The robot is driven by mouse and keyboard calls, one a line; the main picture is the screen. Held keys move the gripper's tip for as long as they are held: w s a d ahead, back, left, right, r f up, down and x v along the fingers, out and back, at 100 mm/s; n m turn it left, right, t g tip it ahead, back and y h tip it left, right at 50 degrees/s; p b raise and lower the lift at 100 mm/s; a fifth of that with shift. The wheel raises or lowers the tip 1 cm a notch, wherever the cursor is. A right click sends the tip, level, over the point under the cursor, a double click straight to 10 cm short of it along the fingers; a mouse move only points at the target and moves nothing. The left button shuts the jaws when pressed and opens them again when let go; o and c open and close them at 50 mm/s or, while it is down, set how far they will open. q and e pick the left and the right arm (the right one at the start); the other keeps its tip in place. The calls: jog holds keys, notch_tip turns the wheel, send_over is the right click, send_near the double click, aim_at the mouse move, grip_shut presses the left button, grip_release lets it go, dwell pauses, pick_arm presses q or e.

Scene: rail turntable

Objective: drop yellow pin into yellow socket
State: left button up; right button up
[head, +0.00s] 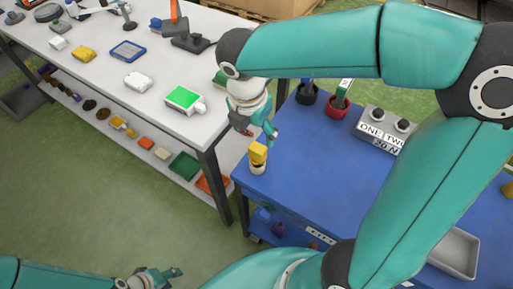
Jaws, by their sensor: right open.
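A yellow block-like piece (258,151), which looks like the yellow pin, is upright at the left corner of the blue table (310,150). A short cream round piece (257,168) shows directly under it; I cannot tell whether they are joined. My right gripper (258,131) is open just above the yellow piece, fingers pointing down. I cannot tell whether they touch it. No socket is clearly recognisable as yellow; a small yellow-brown thing (507,190) is partly cut off at the right edge. My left gripper (178,275) is low at the bottom left, away from both tables, its jaw opening unclear.
A black holder (307,96) and a red holder (335,109) stand on the blue table beside a grey box with two dark knobs (384,128). A grey tray (455,252) is at lower right. A white table (150,62) with several items stands left.

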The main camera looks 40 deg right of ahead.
aim_at(257, 147)
jog(key=f, duration=0.3)
jog(key=d+f, duration=0.1)
jog(key=f, duration=0.7)
jog(key=shift+w+d+f+b, duration=0.1)
jog(key=shift+w+d+b, duration=0.15)
jog(key=shift+d+b, duration=0.1)
jog(key=shift+a, duration=0.1)
jog(key=c, duration=1.4)
jog(key=shift+r+p, duration=0.75)
jog(key=shift+r, duration=0.05)
jog(key=shift+r+p, duration=2.75)
jog(key=shift+r, duration=0.2)
